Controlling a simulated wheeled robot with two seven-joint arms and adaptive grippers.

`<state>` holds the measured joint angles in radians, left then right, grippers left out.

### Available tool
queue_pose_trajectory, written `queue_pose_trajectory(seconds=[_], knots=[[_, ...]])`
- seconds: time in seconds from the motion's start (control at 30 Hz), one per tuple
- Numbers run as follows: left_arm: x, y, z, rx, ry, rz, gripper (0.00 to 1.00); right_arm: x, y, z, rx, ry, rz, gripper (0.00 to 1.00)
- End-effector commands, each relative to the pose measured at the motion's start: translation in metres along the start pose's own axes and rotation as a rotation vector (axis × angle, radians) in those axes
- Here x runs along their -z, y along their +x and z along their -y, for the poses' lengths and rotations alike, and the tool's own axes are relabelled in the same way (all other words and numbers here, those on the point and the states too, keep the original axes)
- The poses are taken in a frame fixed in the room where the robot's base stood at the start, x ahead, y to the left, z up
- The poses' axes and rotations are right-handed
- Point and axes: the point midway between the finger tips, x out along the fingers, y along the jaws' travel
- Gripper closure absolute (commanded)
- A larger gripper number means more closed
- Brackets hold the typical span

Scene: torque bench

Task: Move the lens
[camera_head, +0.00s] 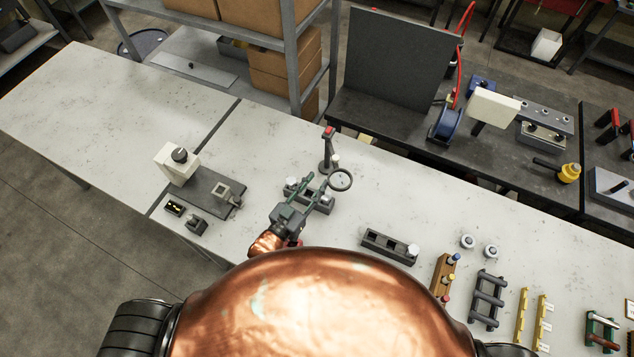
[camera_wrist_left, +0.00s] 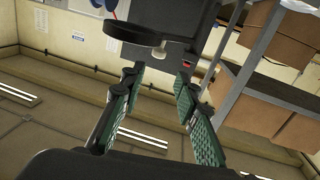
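The lens (camera_head: 331,184) is a dark round ring beside a post with a red top (camera_head: 328,133), on the light bench. In the left wrist view the lens (camera_wrist_left: 131,49) shows as a thick dark ring just beyond the fingertips. My left gripper (camera_head: 316,180) has green finger pads and reaches over the bench, just left of the ring. In the left wrist view the fingers (camera_wrist_left: 158,78) stand apart with nothing between them. I cannot tell how the lens is joined to the post. My right gripper is not in view.
A dark block with white knobs (camera_head: 322,206) lies under the left gripper. A dark fixture plate (camera_head: 212,190) is to its left. Another dark block (camera_head: 388,247) and several small racks (camera_head: 488,298) are to the right. The far left bench (camera_head: 100,100) is clear.

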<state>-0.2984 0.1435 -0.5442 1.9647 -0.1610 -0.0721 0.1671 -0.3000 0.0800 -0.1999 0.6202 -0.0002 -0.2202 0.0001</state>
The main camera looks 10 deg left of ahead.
Motion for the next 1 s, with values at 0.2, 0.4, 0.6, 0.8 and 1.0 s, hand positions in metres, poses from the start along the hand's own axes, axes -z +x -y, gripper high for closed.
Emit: queue_pose_trajectory(seconds=[0.2, 0.4, 0.6, 0.8, 1.0], knots=[[-0.034, -0.021, 0.052, 0.042, -0.313, 0.041, 0.88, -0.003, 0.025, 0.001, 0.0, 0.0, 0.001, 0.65], [-0.06, -0.047, 0.09, 0.032, -0.783, 0.082, 1.0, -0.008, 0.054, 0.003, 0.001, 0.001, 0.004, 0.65], [-0.058, -0.069, 0.09, -0.063, -1.207, 0.131, 1.0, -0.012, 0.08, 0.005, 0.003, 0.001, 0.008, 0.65], [-0.042, -0.084, 0.073, -0.168, -1.465, 0.184, 1.0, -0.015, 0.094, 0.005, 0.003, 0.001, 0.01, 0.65], [-0.032, -0.084, 0.065, -0.206, -1.539, 0.204, 1.0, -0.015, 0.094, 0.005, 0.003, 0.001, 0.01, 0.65]])
